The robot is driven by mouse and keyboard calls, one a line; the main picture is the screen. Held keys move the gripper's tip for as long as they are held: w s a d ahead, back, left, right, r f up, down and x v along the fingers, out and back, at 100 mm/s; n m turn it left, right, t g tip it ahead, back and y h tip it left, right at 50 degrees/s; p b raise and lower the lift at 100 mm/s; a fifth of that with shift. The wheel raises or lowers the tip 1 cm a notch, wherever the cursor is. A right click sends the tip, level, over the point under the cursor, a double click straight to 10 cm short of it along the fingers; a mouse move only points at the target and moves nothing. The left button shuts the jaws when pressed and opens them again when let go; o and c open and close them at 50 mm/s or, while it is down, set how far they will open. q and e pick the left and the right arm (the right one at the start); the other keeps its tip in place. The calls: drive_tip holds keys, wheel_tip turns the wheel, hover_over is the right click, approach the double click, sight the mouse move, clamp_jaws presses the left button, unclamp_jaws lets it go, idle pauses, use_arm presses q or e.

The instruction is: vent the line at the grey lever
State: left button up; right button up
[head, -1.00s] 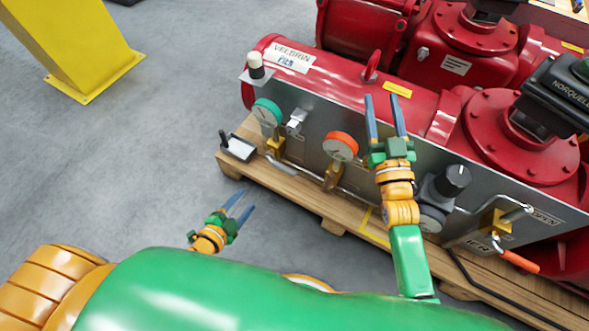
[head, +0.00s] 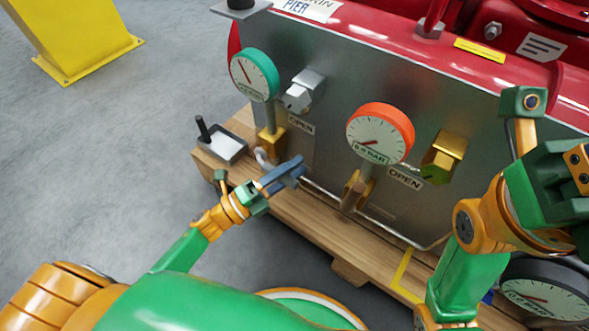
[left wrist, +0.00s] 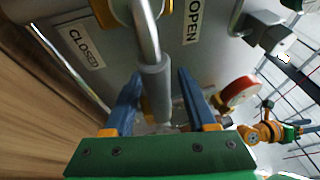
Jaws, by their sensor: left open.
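The grey lever (head: 264,160) hangs below the teal-rimmed gauge (head: 254,76) at the panel's lower left, partly hidden by my left fingers in the head view. My left gripper (head: 287,173) is at the lever. In the left wrist view the lever's grey sleeve (left wrist: 154,88) lies between the two blue fingers of my left gripper (left wrist: 158,80), which are open with gaps at the sides. A CLOSED label (left wrist: 80,48) and an OPEN label (left wrist: 193,22) flank the lever. My right arm shows at the right, but its fingertips do not.
A red-rimmed gauge (head: 379,134) and a brass fitting (head: 443,155) are on the panel to the right. A silver block fitting (head: 303,90) sits beside the teal gauge. A small tray (head: 222,145) stands on the wooden pallet (head: 318,228). A yellow post (head: 78,35) stands at the far left.

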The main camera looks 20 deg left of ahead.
use_arm(q)
drive_tip(key=shift+w+d, duration=0.1)
drive_tip(key=shift+w, duration=0.05)
clamp_jaws()
idle(1.4)
